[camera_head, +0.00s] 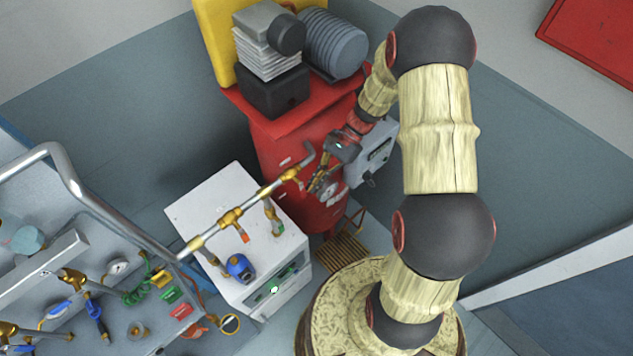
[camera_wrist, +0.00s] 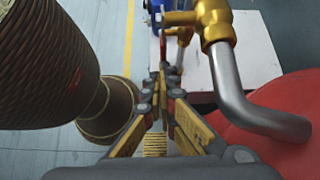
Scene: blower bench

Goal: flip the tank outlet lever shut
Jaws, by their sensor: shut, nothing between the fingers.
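The red tank (camera_head: 275,145) stands at the back, and its curved side shows in the wrist view (camera_wrist: 285,110). A grey bent outlet pipe (camera_wrist: 232,85) leaves it into a brass valve fitting (camera_wrist: 214,22); the fitting also shows in the head view (camera_head: 291,173). A thin red lever (camera_wrist: 163,42) is seen nearly edge-on left of the fitting, just beyond my fingertips. Whether they touch it I cannot tell. My gripper (camera_wrist: 163,75) is shut and empty. In the head view my gripper (camera_head: 316,186) is just right of the fitting, and the lever is not clear there.
A white cabinet (camera_head: 205,205) stands under the brass pipe line (camera_head: 232,216), with a blue device (camera_head: 239,267) on its top. A grey box (camera_head: 370,152) is beside my wrist. A cluttered bench with a metal rail (camera_head: 95,205) is at left. Open floor lies behind it.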

